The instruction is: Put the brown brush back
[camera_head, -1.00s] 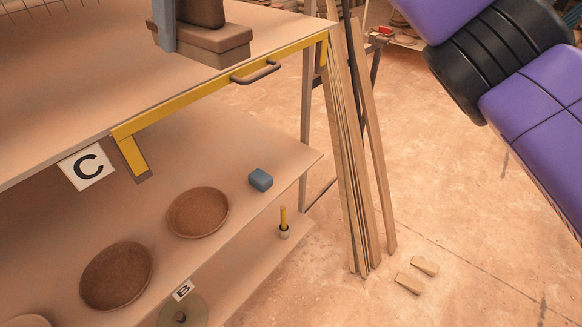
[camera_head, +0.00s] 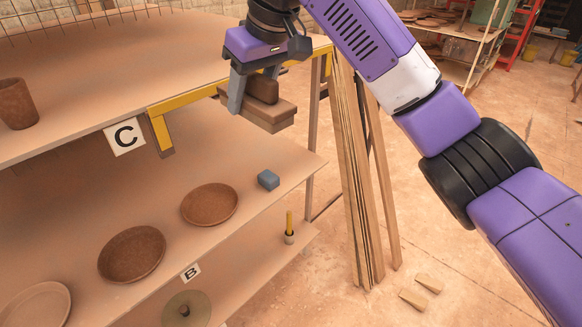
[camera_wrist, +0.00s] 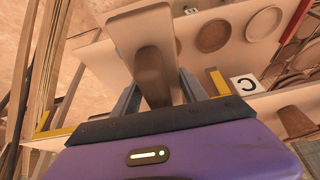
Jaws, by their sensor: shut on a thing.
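The brown brush (camera_head: 268,114) has a flat block with a darker grip on top. My gripper (camera_head: 252,88) is shut on its grip and holds it in front of the yellow-marked front edge of the upper board, near its right corner. In the wrist view the brush (camera_wrist: 152,62) sits between the two grey fingers of my gripper (camera_wrist: 158,92). The upper board (camera_head: 70,75) carries a yellow corner strip (camera_head: 185,98) and a sign C (camera_head: 125,136). Whether the brush touches the edge is unclear.
The lower shelf holds brown round dishes (camera_head: 210,203) and a blue-grey block (camera_head: 268,180). A yellow-handled tool (camera_head: 289,228) stands lower down, near sign B (camera_head: 191,273). Wooden planks (camera_head: 358,190) lean at the right end. A brown cup (camera_head: 15,103) stands on the upper board.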

